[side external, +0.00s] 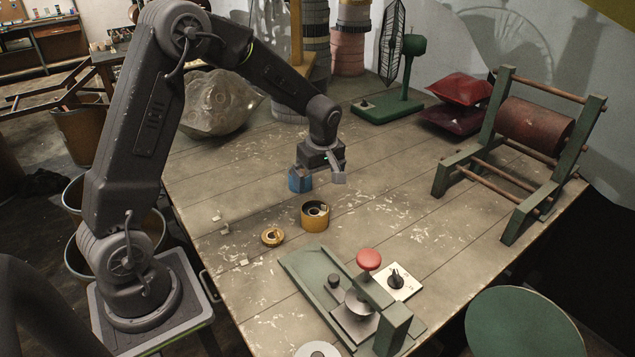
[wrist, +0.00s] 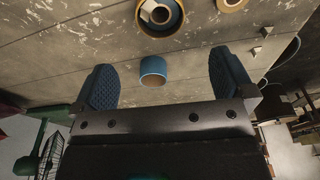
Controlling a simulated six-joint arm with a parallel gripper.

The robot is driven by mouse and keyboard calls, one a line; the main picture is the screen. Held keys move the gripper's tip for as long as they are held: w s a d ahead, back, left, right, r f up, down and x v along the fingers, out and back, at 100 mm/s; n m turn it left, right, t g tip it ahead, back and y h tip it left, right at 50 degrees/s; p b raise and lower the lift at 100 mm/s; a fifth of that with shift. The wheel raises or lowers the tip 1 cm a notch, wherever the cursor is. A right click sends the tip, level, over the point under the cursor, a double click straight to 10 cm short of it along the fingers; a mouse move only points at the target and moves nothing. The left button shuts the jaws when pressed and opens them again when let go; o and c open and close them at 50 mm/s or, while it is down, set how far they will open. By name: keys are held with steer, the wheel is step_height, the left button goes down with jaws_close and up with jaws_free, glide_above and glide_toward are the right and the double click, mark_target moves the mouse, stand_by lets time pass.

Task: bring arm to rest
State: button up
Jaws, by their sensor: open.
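My gripper (side external: 319,180) hangs in the air above the middle of the table, its jaws apart with nothing held between them. In the wrist view my gripper (wrist: 163,85) shows two blue textured finger pads spread wide. A small blue roll (wrist: 153,70) shows between and beyond the fingertips, apart from both. In the side view a blue shape (side external: 300,180) shows at the gripper's left; I cannot tell whether it is the finger pad or the roll. A yellow roll (side external: 315,216) stands in front of the gripper, and it also shows in the wrist view (wrist: 160,16).
A flat tan ring (side external: 272,237) lies beside the yellow roll. A green-based device (side external: 310,262) with a red knob (side external: 368,259) stands at the front. A green rack with a brown drum (side external: 536,126) stands right. Red cushions (side external: 463,88) lie behind. Bare table (side external: 400,190) lies right of the gripper.

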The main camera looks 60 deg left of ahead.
steer(key=s+d+r+m+t, duration=0.2)
steer(key=s+d+r+m, duration=0.35)
steer(key=s+r, duration=0.2)
steer(key=s+d+r+m+t, duration=0.1)
steer(key=s+d+r+m, duration=0.3)
steer(key=s+r+m, duration=0.3)
steer(key=s+d+r+m+t+h, duration=0.1)
steer(key=s+d+r+m+t, duration=0.1)
steer(key=s+m, duration=0.3)
steer(key=shift+s+d+r+h, duration=0.2)
steer(key=shift+s+d+h, duration=0.2)
steer(key=shift+s+d, duration=0.8)
steer(key=shift+s+a, duration=0.35)
steer(key=shift+a, duration=0.05)
